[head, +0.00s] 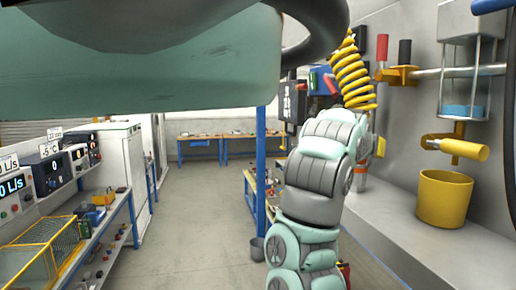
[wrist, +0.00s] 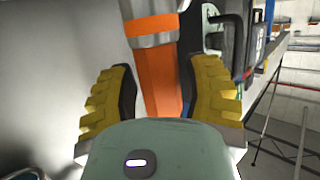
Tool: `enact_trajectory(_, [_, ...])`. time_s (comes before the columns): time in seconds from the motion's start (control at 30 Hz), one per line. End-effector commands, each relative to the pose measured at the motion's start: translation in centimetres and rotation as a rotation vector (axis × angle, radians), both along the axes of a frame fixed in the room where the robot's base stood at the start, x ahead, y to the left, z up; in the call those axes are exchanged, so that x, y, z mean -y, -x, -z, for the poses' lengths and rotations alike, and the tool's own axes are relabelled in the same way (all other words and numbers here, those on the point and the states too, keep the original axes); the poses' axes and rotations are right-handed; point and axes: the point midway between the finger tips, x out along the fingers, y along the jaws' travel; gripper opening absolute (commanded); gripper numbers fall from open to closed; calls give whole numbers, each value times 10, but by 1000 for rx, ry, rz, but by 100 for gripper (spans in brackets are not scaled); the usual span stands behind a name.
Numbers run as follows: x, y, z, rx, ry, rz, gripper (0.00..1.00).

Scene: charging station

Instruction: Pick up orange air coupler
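The orange air coupler (wrist: 160,77), with a silver metal collar, fills the middle of the wrist view. My gripper (wrist: 164,92) has its two yellow ribbed fingers on either side of it. Narrow gaps seem to show between the dark finger pads and the coupler, so the fingers look open around it. The coupler's lower end is hidden behind the green gripper body. In the head view my arm hides most of my gripper; a small orange and grey piece (head: 360,172) shows just right of the arm.
A yellow coiled hose (head: 352,72) hangs above my arm. A yellow bucket (head: 444,199) stands on the grey ledge (head: 395,215) at the right, below a yellow-handled valve (head: 458,148). A blue post (head: 261,150) stands left of my arm. The floor aisle left of it is clear.

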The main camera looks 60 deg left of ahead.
Motion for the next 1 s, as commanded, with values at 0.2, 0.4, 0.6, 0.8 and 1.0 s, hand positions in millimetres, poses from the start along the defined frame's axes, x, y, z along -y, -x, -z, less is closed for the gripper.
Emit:
enact_trajectory(0.2, [-1, 1, 0, 0, 0, -3, 25])
enact_trajectory(0.4, [-1, 1, 0, 0, -1, -3, 5])
enact_trajectory(0.6, [-1, 1, 0, 0, -1, -2, 0])
enact_trajectory(0.8, [0, 0, 0, 0, 0, -1, 0])
enact_trajectory(1.0, [0, -2, -6, 2, -3, 0, 0])
